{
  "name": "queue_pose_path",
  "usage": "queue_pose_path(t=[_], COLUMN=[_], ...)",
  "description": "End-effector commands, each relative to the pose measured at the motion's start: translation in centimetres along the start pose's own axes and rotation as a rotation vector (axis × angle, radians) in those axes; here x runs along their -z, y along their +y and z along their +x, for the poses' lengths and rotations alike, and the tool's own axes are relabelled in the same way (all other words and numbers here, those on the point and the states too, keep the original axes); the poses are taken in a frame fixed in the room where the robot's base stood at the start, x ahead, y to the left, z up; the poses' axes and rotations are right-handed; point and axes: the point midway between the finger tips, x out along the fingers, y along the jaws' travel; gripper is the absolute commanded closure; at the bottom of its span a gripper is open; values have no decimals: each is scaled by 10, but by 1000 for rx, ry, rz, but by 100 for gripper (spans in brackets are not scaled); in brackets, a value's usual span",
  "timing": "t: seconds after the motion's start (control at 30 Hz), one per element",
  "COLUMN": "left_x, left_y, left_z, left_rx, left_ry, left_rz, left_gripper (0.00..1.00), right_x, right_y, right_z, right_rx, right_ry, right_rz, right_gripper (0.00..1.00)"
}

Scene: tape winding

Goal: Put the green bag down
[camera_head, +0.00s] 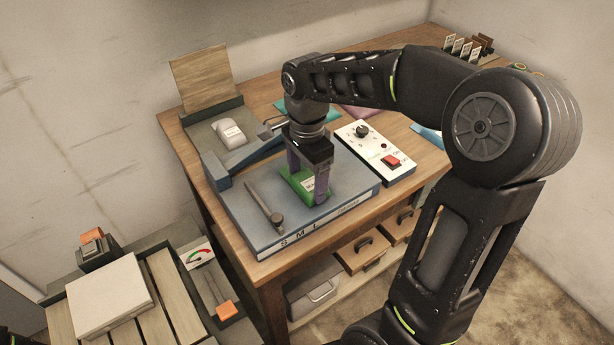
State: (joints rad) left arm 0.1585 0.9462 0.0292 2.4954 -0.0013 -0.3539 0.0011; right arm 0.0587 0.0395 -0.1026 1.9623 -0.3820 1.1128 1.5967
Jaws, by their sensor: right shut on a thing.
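The green bag (299,184) with a small white label is at the middle of the head view, over the blue-grey board (245,222) marked S M L along its front edge. My right gripper (307,180) comes down from above, with one finger on each side of the bag, and is shut on it. The bag is at or very near the board's top; I cannot tell whether it touches. The fingers and wrist hide part of it. My left gripper is not in view.
A dark rod with a knob (266,207) lies on the board left of the bag. A white control box (375,150) with a red button stands to the right. A grey device (230,133) is behind left. A scale-like stand (110,295) is at lower left.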

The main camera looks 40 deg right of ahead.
Motion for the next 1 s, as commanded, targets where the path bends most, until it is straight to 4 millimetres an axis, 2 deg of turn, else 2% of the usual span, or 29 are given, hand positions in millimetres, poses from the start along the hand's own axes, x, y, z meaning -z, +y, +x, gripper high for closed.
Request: queue_pose_path(t=[0.5, 0.53, 0.8, 1.0], left_x=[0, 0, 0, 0], left_y=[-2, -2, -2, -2], left_z=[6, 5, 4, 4], left_rx=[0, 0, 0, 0], left_ry=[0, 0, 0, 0], left_rz=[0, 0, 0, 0], left_gripper=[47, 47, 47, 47], right_x=[0, 0, 0, 0], right_y=[0, 0, 0, 0], right_z=[10, 10, 9, 9], right_rx=[1, 1, 1, 1], right_ry=[0, 0, 0, 0], right_rz=[1, 1, 1, 0], right_gripper=[64, 23, 2, 2])
